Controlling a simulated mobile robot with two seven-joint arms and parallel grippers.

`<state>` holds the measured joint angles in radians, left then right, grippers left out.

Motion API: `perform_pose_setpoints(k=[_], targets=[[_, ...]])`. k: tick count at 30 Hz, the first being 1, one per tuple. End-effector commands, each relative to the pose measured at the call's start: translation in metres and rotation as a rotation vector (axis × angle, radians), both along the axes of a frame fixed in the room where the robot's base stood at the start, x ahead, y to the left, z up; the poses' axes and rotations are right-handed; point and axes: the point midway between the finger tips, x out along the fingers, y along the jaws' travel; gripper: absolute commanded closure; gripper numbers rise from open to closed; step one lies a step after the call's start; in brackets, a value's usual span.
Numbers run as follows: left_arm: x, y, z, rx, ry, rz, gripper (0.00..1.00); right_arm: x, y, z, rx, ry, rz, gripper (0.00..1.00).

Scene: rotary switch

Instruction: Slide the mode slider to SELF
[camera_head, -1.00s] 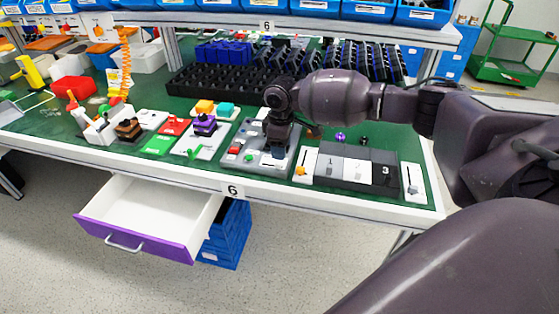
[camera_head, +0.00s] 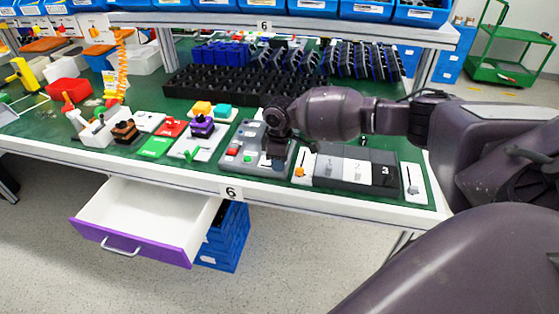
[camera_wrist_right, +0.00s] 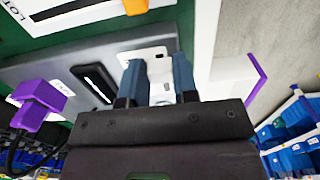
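A grey control panel (camera_head: 236,151) with a red button and a green knob lies on the table in the head view. My right gripper (camera_head: 276,163) points down over the panel's right part and hides what lies there. In the right wrist view, the gripper (camera_wrist_right: 160,85) has its two blue-grey fingers apart, over a white plate (camera_wrist_right: 148,54) on the grey panel. A pale part shows between the fingers. I cannot tell whether it is the slider's knob or whether the fingers touch it. No SELF label is readable. My left gripper is out of view.
A white slider panel with an orange knob (camera_head: 299,172) stands just right of the gripper, beside a grey numbered block (camera_head: 355,169). Another white slider panel (camera_head: 412,180) is farther right. A purple piece (camera_head: 202,127) stands to the left. An open drawer (camera_head: 130,248) juts out below.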

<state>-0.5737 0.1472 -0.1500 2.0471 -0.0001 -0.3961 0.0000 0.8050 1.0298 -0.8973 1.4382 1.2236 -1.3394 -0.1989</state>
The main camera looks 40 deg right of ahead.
Motion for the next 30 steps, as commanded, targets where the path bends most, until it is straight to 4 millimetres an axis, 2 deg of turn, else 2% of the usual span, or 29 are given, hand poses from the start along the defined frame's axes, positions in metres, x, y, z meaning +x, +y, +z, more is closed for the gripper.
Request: perform_pose_setpoints(k=[1,3,4,11,21,29,30], targets=[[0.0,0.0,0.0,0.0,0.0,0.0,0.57,0.0,0.0,0.0,0.0,0.0,0.0,0.88],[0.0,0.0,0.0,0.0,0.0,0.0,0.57,0.0,0.0,0.0,0.0,0.0,0.0,0.99],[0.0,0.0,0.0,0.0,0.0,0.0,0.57,0.0,0.0,0.0,0.0,0.0,0.0,1.0],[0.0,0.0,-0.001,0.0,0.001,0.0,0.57,0.003,0.003,0.0,0.001,0.0,0.0,1.0],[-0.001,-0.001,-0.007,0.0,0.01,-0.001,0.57,0.034,0.029,-0.001,0.0,0.0,-0.001,1.0],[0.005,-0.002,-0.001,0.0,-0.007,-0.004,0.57,0.035,0.03,0.001,0.002,-0.004,0.0,1.0],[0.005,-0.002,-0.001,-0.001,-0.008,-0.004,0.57,0.035,0.03,0.001,0.002,-0.004,0.0,0.67]])
